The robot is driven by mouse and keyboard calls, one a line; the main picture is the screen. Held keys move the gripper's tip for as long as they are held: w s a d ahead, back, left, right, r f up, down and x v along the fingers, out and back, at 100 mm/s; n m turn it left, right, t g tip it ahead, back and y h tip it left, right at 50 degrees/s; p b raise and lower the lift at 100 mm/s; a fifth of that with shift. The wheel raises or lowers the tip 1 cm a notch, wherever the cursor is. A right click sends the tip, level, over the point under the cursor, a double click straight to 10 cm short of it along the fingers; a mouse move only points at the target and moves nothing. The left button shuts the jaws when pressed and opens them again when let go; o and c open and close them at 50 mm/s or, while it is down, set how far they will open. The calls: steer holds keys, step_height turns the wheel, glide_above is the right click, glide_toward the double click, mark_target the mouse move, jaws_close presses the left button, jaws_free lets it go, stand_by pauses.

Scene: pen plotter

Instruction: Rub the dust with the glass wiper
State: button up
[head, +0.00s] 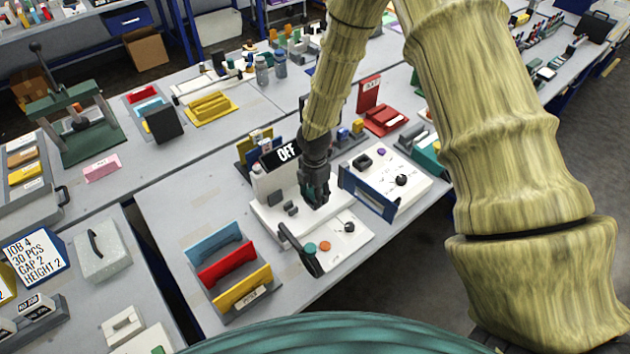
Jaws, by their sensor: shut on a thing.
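My gripper (315,196) points down over the white device (268,222) with the OFF sign (286,152), left of the middle of the table's right part. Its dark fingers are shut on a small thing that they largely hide. I cannot make out whether it is the glass wiper. I cannot tell whether it touches the white surface below. I cannot pick out the dust for sure in this view.
A white bed with a blue bar (368,193) stands to the right. Blue, red and yellow racks (228,262) stand front left. Bare table lies left of the device.

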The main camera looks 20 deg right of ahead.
steer(key=shift+r, duration=0.7)
steer(key=shift+w+r+p, duration=0.1)
steer(key=shift+r+p, duration=0.85)
steer(key=shift+p, duration=0.05)
steer(key=shift+r, duration=0.4)
steer(key=shift+f, duration=0.1)
